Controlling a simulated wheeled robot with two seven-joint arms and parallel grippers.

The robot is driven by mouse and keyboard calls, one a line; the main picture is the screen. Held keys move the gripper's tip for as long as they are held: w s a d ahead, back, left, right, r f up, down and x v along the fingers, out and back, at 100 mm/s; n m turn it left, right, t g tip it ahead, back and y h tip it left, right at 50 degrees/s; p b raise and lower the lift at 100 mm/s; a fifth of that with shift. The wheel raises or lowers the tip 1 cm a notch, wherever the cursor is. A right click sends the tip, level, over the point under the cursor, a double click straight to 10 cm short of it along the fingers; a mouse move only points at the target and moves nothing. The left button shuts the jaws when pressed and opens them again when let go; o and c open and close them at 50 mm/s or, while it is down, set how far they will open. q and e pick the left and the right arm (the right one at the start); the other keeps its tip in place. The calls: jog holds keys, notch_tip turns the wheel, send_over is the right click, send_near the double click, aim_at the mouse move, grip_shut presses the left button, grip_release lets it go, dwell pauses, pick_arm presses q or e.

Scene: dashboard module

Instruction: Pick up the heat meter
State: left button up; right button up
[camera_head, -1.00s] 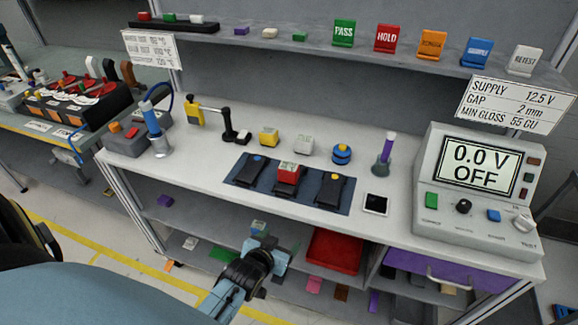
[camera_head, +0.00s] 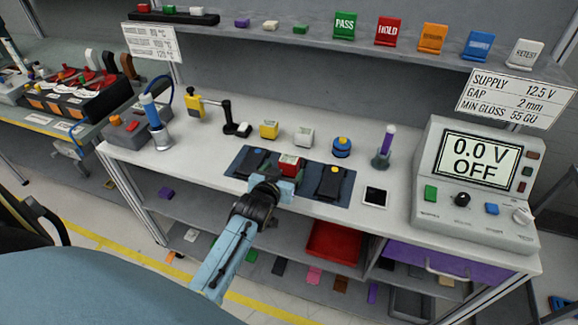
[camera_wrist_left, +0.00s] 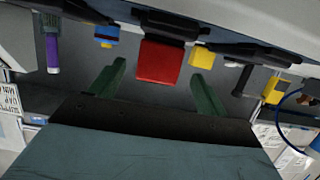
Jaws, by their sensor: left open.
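No readable label marks the heat meter. A red block with a pale top (camera_head: 290,163) sits in the middle of the dark blue mat (camera_head: 240,170), between two black devices. My left gripper (camera_head: 280,184) is open at the bench's front edge, just in front of this block. In the left wrist view the picture is upside down; the red block (camera_wrist_left: 160,62) shows between the two green fingers of my left gripper (camera_wrist_left: 160,75), beyond them, with no visible contact. Its lower part is partly hidden by the gripper in the head view. My right gripper is not in view.
Behind the mat stand a yellow box (camera_head: 269,129), a white box (camera_head: 304,136), a blue round device (camera_head: 342,147) and a purple-handled tool (camera_head: 384,148). A black device (camera_head: 332,184) lies right of the block. A grey meter (camera_head: 470,185) stands at the right.

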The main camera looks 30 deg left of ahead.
aim_at(286, 168)
pick_arm(q)
jog(key=x, duration=0.5)
jog(key=shift+d, duration=0.15)
jog(key=c, duration=1.2)
